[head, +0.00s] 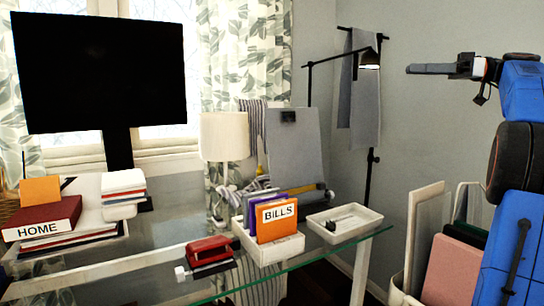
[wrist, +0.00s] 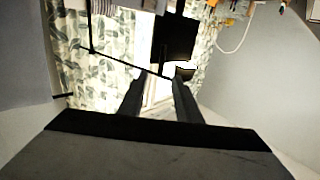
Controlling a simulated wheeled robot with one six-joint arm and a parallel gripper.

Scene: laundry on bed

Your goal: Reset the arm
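My arm (head: 520,150) stands upright at the right of the head view, with blue and black links. My gripper (head: 410,69) is at its top, pointing left in the air, well apart from the desk. In the wrist view my gripper (wrist: 159,80) shows two dark fingers with a gap between them and nothing held. The head view sees the fingers side-on, so the gap does not show there.
A lamp (head: 224,137) and clothes stand (head: 372,160) are behind. Bare wall surrounds my gripper.

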